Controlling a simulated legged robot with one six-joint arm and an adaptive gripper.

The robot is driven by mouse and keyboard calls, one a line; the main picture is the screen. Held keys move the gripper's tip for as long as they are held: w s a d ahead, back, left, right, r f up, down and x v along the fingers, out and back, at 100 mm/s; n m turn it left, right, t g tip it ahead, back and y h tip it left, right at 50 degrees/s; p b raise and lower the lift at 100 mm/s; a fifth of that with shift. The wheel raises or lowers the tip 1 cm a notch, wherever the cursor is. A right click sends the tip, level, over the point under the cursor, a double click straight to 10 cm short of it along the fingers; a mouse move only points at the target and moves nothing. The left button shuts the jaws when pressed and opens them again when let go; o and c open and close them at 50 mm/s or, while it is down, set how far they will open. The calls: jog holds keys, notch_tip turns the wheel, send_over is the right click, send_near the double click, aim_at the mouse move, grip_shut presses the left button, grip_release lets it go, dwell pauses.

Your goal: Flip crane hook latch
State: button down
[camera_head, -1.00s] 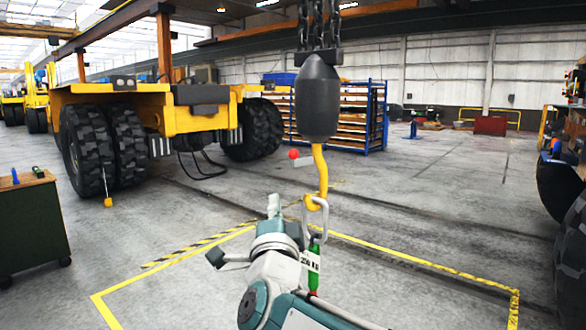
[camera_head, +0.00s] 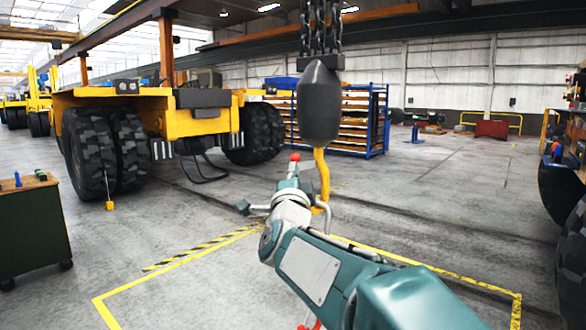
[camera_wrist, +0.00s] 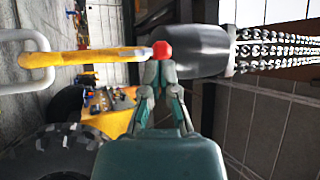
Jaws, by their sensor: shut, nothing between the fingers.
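The crane hook is yellow (camera_head: 322,172) and hangs below a dark rounded hook block (camera_head: 318,105). In the wrist view the yellow hook (camera_wrist: 85,57) lies sideways, left of the dark block (camera_wrist: 200,50). A red knob (camera_head: 295,157), seemingly the end of the latch lever, is just left of the hook. My gripper (camera_head: 292,168) is right at the knob, its fingers closed together with nothing between them. In the wrist view the fingertips (camera_wrist: 161,64) meet at the red knob (camera_wrist: 161,49); I cannot tell whether they touch it. Most of the lever is hidden.
A pale metal ring (camera_wrist: 36,60) hangs on the hook's lower end. Chains (camera_head: 320,30) run up from the block. A yellow vehicle (camera_head: 150,100) with large tyres stands back left, a blue shelf rack (camera_head: 375,120) behind. The yellow-marked floor (camera_head: 190,290) is open.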

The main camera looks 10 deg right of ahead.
jog(key=shift+w+d+r, duration=0.2)
jog(key=shift+w+r, duration=0.05)
jog(key=shift+w, duration=0.35)
jog(key=r, duration=0.1)
jog(key=d+r, duration=0.1)
jog(key=w+r, duration=0.1)
jog(key=r, duration=0.1)
jog(key=shift+d, duration=0.15)
jog(key=shift+s, duration=0.1)
